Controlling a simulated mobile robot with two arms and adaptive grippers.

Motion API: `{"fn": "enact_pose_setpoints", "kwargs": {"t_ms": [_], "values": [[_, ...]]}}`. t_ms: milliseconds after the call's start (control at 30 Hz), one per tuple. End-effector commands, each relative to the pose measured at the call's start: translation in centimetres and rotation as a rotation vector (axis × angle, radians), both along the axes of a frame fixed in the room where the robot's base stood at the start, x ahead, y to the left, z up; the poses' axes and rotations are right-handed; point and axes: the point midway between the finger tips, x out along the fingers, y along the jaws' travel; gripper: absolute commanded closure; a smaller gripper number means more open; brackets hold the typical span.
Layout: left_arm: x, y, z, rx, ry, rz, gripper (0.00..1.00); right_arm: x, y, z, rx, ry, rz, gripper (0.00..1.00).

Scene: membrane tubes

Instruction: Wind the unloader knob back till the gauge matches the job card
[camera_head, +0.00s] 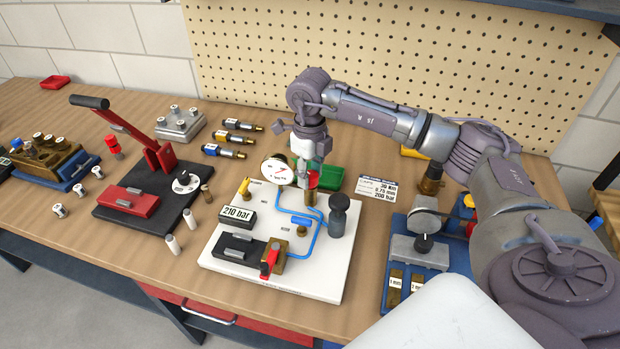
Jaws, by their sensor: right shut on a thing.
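My right gripper (313,172) points down over the white test board and is shut on the red unloader knob (313,182). The knob sits on top of a brass valve body (310,197), and the fingers hide part of it. The round white gauge (278,172) stands just left of the gripper; its red needle shows, but its scale is too small to read. A black block on the board reads "210 bar" (238,213). The job card (377,189) lies right of the board; its bottom line reads 200 bar. My left gripper is out of view.
The white board (225,257) also carries blue tubing, a dark cylinder (338,214) and a red-handled valve (270,260). A green box (329,176) is behind it. A red lever press (158,155) stands left, a blue fixture (405,270) right. A pegboard (400,50) closes the back.

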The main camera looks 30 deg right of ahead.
Motion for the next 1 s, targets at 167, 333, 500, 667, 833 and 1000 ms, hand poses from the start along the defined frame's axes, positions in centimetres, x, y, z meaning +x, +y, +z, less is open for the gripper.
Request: {"fn": "enact_pose_setpoints", "kwargs": {"t_ms": [167, 333, 500, 667, 833, 1000], "values": [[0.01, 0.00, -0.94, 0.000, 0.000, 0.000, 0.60, 0.13, -0.02, 0.02, 0.000, -0.006, 0.095, 0.96], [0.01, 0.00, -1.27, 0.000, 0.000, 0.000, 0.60, 0.13, 0.01, 0.12, 0.001, -0.007, 0.152, 0.96], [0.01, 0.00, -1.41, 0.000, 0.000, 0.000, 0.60, 0.14, 0.02, 0.21, 0.001, -0.007, 0.179, 0.96], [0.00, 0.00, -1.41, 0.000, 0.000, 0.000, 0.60, 0.14, 0.02, 0.25, 0.001, -0.007, 0.184, 0.96], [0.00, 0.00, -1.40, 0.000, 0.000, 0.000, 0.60, 0.16, 0.01, 0.27, 0.001, -0.007, 0.183, 0.96], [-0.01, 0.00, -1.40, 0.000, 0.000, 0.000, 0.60, 0.15, 0.01, 0.26, 0.001, -0.007, 0.183, 0.51]]}}
